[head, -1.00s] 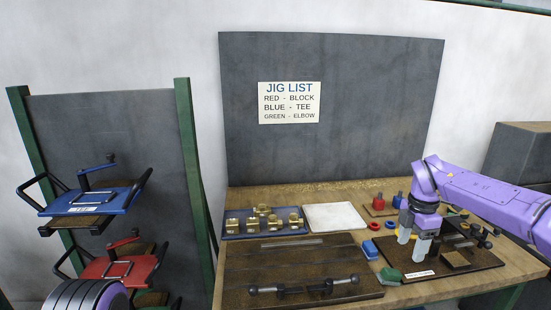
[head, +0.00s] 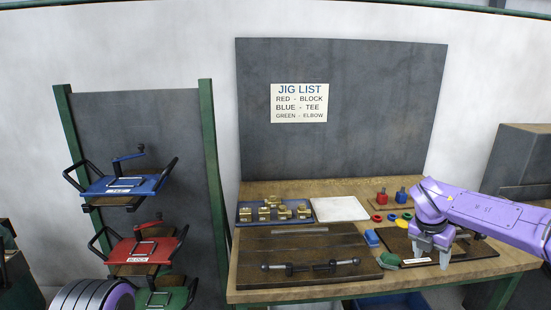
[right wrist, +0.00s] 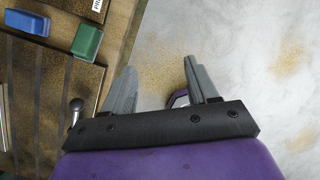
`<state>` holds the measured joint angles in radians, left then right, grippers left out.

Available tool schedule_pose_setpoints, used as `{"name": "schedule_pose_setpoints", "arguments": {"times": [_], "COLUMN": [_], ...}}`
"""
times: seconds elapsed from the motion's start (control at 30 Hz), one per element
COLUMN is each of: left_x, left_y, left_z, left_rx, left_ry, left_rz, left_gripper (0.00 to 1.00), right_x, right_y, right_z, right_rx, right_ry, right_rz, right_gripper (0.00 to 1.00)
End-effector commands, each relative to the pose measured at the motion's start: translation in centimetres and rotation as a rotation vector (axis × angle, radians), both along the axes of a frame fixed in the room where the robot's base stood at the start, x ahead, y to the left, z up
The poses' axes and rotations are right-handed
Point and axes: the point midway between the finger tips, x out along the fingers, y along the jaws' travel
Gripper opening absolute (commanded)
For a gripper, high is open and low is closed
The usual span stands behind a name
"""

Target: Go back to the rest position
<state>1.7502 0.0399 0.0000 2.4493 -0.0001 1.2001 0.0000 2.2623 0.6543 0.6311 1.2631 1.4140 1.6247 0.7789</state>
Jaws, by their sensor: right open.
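My right gripper (head: 431,254) is at the right front part of the workbench, in front of the dark board on the right. Its grey fingers are apart with nothing between them. In the right wrist view the two fingers (right wrist: 160,92) are spread over the pale floor, beside the bench edge. The purple right arm comes in from the right. My left gripper is not in view.
The wooden workbench (head: 300,190) holds a fixture plate (head: 330,245), a blue tray of brass parts (head: 245,217), a white pad (head: 340,208), and blue (head: 371,238) and green (head: 387,260) blocks. A rack at the left holds blue (head: 125,184), red (head: 150,250) and green (head: 165,299) jigs.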

Motion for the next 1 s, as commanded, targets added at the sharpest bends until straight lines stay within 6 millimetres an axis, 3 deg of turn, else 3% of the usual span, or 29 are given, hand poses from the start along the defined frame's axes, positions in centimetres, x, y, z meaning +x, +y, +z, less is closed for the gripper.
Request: {"name": "schedule_pose_setpoints", "arguments": {"times": [0.17, 0.27, 0.37, 0.47, 0.57, 0.7, 0.73, 0.8, 0.9, 1.0], "left_x": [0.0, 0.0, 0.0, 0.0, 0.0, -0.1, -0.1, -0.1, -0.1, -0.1], "left_y": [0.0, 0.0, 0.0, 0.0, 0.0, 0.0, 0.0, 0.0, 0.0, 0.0], "left_z": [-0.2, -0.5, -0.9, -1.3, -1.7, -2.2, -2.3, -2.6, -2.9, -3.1], "left_rx": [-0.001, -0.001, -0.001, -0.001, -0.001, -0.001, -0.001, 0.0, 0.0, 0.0], "left_ry": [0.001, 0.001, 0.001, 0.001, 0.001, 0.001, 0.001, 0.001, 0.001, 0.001], "left_rz": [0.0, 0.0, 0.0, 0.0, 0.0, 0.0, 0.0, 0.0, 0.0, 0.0], "left_gripper": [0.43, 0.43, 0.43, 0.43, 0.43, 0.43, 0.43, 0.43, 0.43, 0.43], "right_x": [-0.5, -1.4, -3.7, -8.1, -14.7, -25.8, -28.0, -32.8, -37.4, -39.3], "right_y": [0.5, 1.6, 4.0, 6.9, 9.6, 11.4, 11.5, 11.3, 10.3, 9.9], "right_z": [-4.8, -8.9, -14.6, -21.0, -26.8, -32.2, -32.9, -33.9, -34.6, -35.4], "right_rx": [-0.328, -0.538, -0.745, -0.896, -0.961, -0.903, 0.859, 0.712, 0.569, 0.506], "right_ry": [0.149, 0.296, 0.491, 0.693, 0.847, 0.956, -0.949, -0.886, -0.873, -0.877], "right_rz": [0.474, 0.834, 1.288, 1.781, 2.252, 2.798, -2.838, -2.757, -2.688, -2.647], "right_gripper": [0.59, 0.59, 0.59, 0.59, 0.59, 0.59, 0.59, 0.59, 0.59, 0.59]}}
